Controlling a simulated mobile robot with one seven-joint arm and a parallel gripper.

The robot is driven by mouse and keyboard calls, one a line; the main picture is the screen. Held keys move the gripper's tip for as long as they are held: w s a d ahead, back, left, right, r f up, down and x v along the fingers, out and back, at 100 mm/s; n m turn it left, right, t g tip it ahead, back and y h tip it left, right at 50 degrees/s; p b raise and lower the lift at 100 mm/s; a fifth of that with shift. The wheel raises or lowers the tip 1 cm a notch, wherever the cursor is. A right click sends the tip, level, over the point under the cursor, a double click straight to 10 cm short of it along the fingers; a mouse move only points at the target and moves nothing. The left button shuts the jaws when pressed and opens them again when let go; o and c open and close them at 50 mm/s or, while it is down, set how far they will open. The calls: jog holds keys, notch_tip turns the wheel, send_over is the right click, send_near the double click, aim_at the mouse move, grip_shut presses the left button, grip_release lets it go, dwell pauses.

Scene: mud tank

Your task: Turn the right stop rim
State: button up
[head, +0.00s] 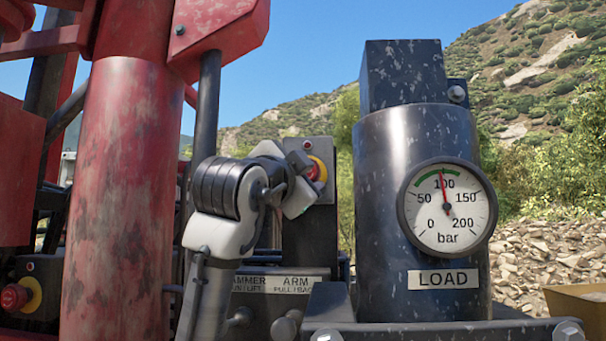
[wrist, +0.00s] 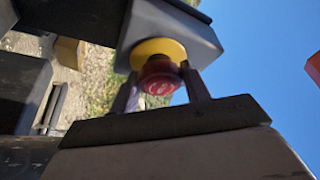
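The right stop button has a red head on a yellow collar (head: 317,170). It sits on a grey box at the top of a dark post. In the wrist view its red head (wrist: 158,76) faces me, with the yellow collar (wrist: 160,50) behind it. My gripper (head: 303,188) is at this button. In the wrist view its two fingers (wrist: 159,88) stand on either side of the red head, close against it, with no clear gap. In the head view my gripper hides part of the button. Another red stop button (head: 14,297) is at the lower left.
A red column (head: 120,190) stands left of my arm. A dark cylinder with a pressure gauge (head: 447,207) and a LOAD label stands to the right. Labelled levers (head: 285,325) are below my arm.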

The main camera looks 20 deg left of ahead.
jog(key=o, duration=0.4)
jog(key=shift+o, duration=0.2)
jog(key=b+v, duration=0.6)
jog(key=v, duration=0.8)
jog(key=shift+w, duration=0.1)
